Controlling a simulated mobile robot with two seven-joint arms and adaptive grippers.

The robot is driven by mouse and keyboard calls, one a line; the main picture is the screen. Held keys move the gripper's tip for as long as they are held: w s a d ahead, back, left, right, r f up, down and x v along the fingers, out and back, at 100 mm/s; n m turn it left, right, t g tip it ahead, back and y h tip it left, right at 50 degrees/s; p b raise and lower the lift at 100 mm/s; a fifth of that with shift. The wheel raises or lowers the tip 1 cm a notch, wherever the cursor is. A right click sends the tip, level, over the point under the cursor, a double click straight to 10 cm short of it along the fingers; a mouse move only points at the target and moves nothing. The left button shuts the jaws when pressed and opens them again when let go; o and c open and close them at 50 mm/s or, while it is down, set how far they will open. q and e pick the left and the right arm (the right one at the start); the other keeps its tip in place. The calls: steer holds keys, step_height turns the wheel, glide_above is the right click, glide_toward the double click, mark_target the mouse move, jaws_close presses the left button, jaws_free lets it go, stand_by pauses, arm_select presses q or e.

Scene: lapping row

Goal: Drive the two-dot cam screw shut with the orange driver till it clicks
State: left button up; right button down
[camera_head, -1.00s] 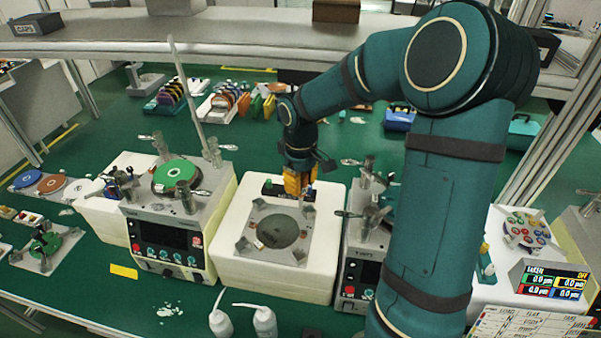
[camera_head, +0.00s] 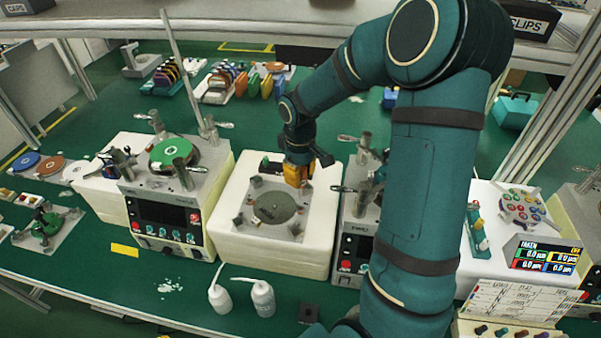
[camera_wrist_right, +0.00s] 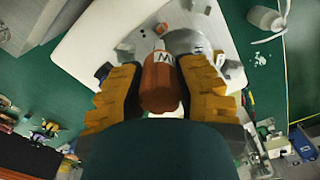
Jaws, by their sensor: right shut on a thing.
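My right gripper (camera_head: 297,173) is over the upper right part of a square grey plate on the white block in the middle of the bench. In the right wrist view its yellow ridged fingers (camera_wrist_right: 158,95) are shut on the orange driver (camera_wrist_right: 157,82), which carries a dark letter mark. The driver points away from the palm toward the grey plate (camera_head: 262,226) with its round dark disc (camera_head: 275,207). Small clamp blocks sit at the plate's corners. The two-dot cam screw cannot be made out; the driver's tip is hidden in the head view. My left gripper is not in view.
A lapping machine with a green disc (camera_head: 170,152) stands left of the white block (camera_head: 262,248). Another machine (camera_head: 352,240) stands close on its right, partly behind my arm. Two white squeeze bottles (camera_head: 263,298) stand in front. A readout box (camera_head: 545,258) is at the right.

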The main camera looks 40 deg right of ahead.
mark_target(300, 187)
steer(key=shift+f+b, duration=1.85)
steer(key=shift+f, duration=0.7)
steer(key=shift+m+b, duration=0.35)
steer(key=shift+m, duration=0.75)
steer(key=m, duration=0.4)
steer(key=shift+b, duration=0.3)
steer(key=m, duration=0.5)
steer(key=shift+r+m, duration=0.1)
steer(key=shift+m, duration=0.2)
steer(key=m+p, duration=0.1)
steer(key=m, duration=0.3)
steer(key=shift+r, duration=0.1)
steer(key=m+p, duration=0.1)
steer(key=m, duration=0.4)
steer(key=shift+p, duration=0.4)
